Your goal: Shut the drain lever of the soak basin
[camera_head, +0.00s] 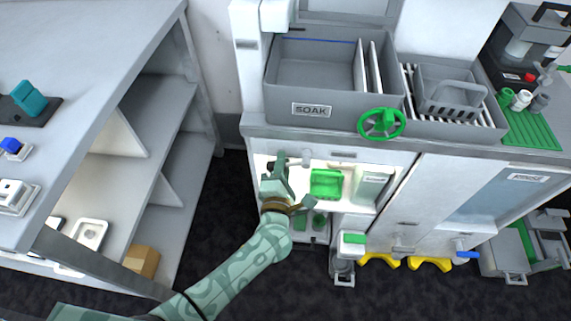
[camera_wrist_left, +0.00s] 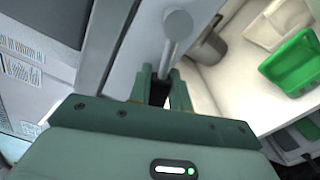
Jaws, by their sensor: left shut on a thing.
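The soak basin (camera_head: 320,88) is a grey tub labelled SOAK on the counter. Below it, at the top left of the open cabinet, is a small grey drain lever (camera_head: 305,158). In the left wrist view the lever (camera_wrist_left: 175,40) is a pale rod with a rounded end, running towards my fingers. My left gripper (camera_head: 280,160) is at the lever's left part, under the counter edge. In the left wrist view its fingers (camera_wrist_left: 160,85) are shut on the dark part of the lever. The fingers hide that part. My right gripper is in neither view.
A green handwheel (camera_head: 381,123) sticks out from the counter front. A green bin (camera_head: 326,184) stands inside the cabinet, right of my gripper. Grey shelving (camera_head: 165,110) stands on the left, with dark floor between. A blue-handled valve (camera_head: 466,250) is low on the right.

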